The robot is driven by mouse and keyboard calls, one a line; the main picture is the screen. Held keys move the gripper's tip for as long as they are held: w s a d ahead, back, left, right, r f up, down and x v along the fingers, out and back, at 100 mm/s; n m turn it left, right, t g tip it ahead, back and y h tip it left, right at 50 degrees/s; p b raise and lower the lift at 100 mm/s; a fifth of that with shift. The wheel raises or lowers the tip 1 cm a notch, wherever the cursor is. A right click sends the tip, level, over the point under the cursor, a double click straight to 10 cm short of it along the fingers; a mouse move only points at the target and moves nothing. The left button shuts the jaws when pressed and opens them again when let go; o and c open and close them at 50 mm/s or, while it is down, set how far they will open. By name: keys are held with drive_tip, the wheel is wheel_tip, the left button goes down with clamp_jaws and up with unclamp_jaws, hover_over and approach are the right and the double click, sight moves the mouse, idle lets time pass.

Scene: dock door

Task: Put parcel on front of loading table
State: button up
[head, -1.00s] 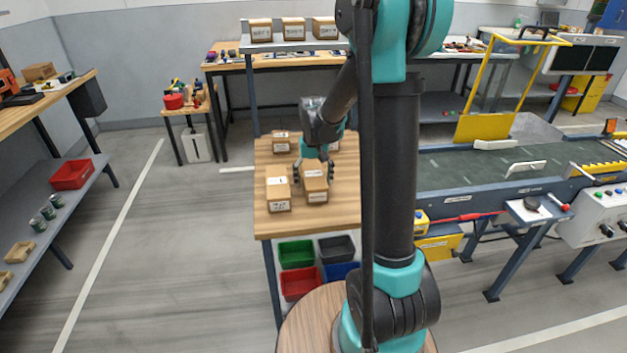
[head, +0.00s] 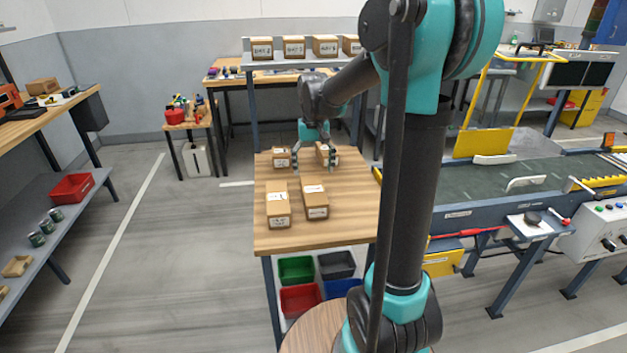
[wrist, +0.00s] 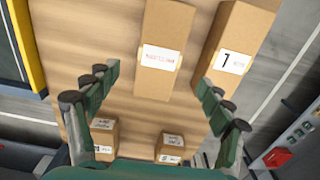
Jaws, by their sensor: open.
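The loading table (head: 350,225) has a wooden top with several brown parcels on it. The front left parcel (head: 278,208) and front right parcel (head: 315,200) lie flat and apart near the table's front half. Behind them are a back left parcel (head: 281,157) and a back right parcel (head: 327,154), partly hidden by my gripper. My gripper (head: 314,166) is open and empty over the back part. There the front right parcel (wrist: 166,45) and front left parcel (wrist: 240,45), marked 7, lie beyond the fingertips.
Coloured bins (head: 297,268) sit on the shelf under the table. A conveyor (head: 480,165) with a yellow guard runs to the right. A shelf with several parcels (head: 295,46) stands behind. The floor (head: 190,240) left of the table is clear.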

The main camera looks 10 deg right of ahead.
drive_tip(key=shift+s+r, duration=0.1)
drive_tip(key=shift+r, duration=0.45)
drive_tip(key=s+d+f+t, duration=0.1)
drive_tip(key=s+d+f, duration=0.1)
drive_tip(key=s+f, duration=0.2)
drive_tip(key=s+d+f+t, duration=0.1)
drive_tip(key=s+f, duration=0.3)
drive_tip(key=s, duration=0.6)
drive_tip(key=s+d+f+t, duration=0.2)
drive_tip(key=s+d+f, duration=0.1)
drive_tip(key=s, duration=0.4)
drive_tip(key=shift+s+f, duration=0.4)
drive_tip(key=shift+f, duration=0.45)
